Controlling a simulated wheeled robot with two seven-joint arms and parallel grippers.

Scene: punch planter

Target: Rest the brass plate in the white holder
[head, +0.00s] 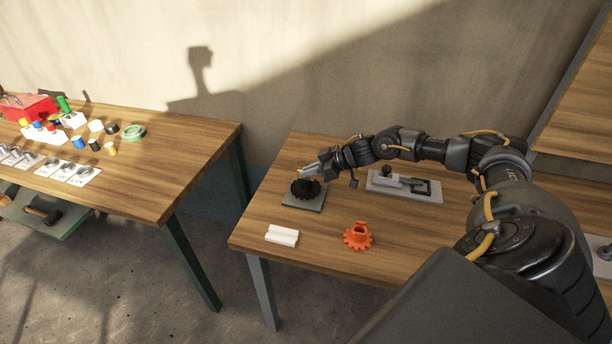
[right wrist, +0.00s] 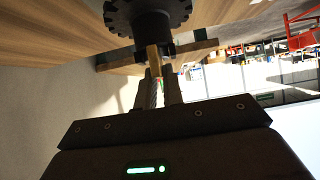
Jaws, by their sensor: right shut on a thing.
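The white holder (head: 282,236) is a small grooved block near the front left of the right-hand table; no plate shows in it. My right gripper (head: 312,171) is over the back left of this table, beside and slightly above a black gear (head: 305,188). In the right wrist view its fingers (right wrist: 156,82) are closed on a narrow brass-coloured piece, the brass plate (right wrist: 153,58), seen edge-on. The plate's far end is close to the black gear's hub (right wrist: 150,24); I cannot tell whether they touch. My left gripper is not in view.
The black gear sits on a grey-green base (head: 300,203). An orange gear (head: 358,238) lies right of the holder. A grey slotted fixture (head: 405,188) is behind it. Bare wood separates these. A second table (head: 190,150) with small parts stands left, across a gap.

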